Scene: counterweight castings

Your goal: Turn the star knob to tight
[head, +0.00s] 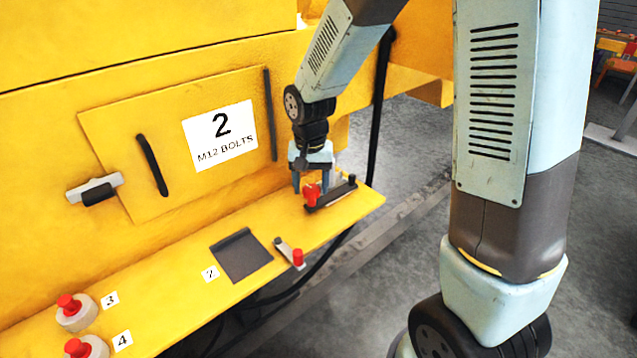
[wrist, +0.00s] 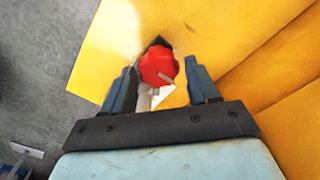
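The red star knob (head: 311,194) stands on the right end of the yellow ledge, at a dark bar-shaped fitting (head: 337,192). My gripper (head: 310,185) points down at the knob from above, with its two blue fingers apart. In the wrist view the knob (wrist: 158,66) shows between the fingertips of my open gripper (wrist: 160,68), with a finger on either side. A pale mark shows on its face. Whether a finger touches the knob I cannot tell. No tight marking is readable at the knob.
The yellow ledge (head: 190,278) carries a small red-tipped lever (head: 297,258), a dark flap (head: 241,255) and red buttons (head: 70,303) by labels 3 and 4. A yellow wall panel (head: 180,120) labelled "2 M12 BOLTS" rises behind. A black cable (head: 378,105) hangs right of my gripper.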

